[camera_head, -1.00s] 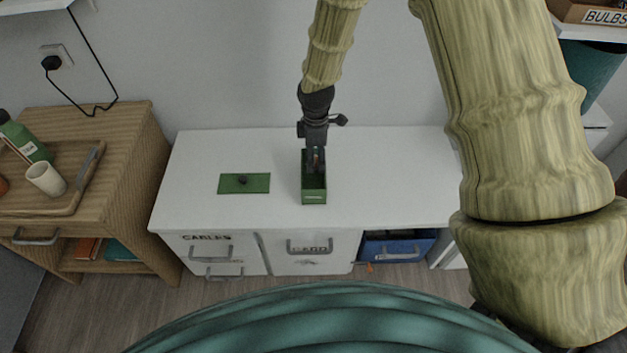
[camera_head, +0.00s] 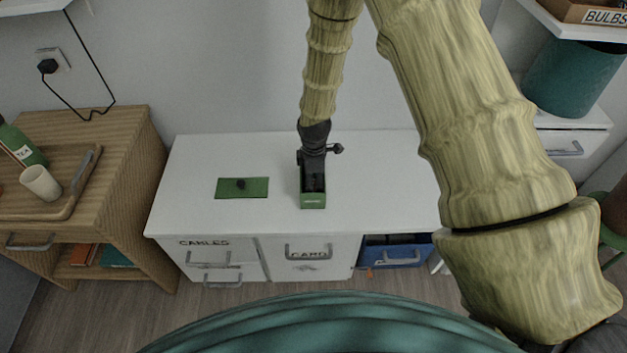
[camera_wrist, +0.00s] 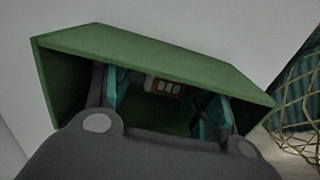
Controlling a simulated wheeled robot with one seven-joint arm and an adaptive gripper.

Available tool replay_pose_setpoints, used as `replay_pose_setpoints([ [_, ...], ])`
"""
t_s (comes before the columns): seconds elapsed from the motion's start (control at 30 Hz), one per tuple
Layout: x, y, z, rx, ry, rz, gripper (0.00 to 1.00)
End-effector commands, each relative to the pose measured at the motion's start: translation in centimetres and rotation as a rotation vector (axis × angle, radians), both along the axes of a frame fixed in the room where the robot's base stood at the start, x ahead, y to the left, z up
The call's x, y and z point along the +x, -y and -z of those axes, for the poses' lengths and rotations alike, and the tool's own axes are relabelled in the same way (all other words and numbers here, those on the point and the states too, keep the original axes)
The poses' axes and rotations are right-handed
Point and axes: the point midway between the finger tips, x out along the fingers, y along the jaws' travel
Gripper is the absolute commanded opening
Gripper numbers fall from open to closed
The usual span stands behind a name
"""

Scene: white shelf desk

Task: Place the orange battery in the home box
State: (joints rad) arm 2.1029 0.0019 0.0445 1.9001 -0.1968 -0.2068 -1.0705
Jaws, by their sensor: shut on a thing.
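The open green box (camera_head: 313,201) stands on the white desk with a small pale label on its front wall. My gripper (camera_head: 314,182) points down into it, with its fingers largely hidden by the walls. In the wrist view the green box wall (camera_wrist: 150,48) surrounds my teal fingertips (camera_wrist: 163,106). The battery (camera_wrist: 163,86), orange and white with dark marks, shows between the fingers, inside the box. My gripper is shut on it. Whether the battery touches the box floor cannot be told.
A flat green lid (camera_head: 255,188) with a dark knob lies on the desk left of the box. The white desk top (camera_head: 390,180) is otherwise clear. A wooden cabinet (camera_head: 120,150) with a tray, cup and bottle stands at left. A blue bin (camera_head: 400,252) sits under the desk.

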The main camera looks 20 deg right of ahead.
Motion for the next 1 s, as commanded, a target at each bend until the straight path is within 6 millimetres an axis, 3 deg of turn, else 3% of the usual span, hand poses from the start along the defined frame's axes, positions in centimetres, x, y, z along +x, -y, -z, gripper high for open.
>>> replay_pose_setpoints([
  [0.2,0.0,0.0,0.3,0.0,-0.001,0.001,0.33],
  [0.23,0.0,0.0,0.3,0.0,-0.001,0.001,0.61],
  [0.33,0.0,0.0,0.2,0.0,-0.001,0.001,0.77],
  [0.73,0.0,0.0,0.0,0.0,0.0,0.0,0.77],
  [1.0,0.1,0.0,-3.8,0.0,0.002,-0.001,0.77],
])
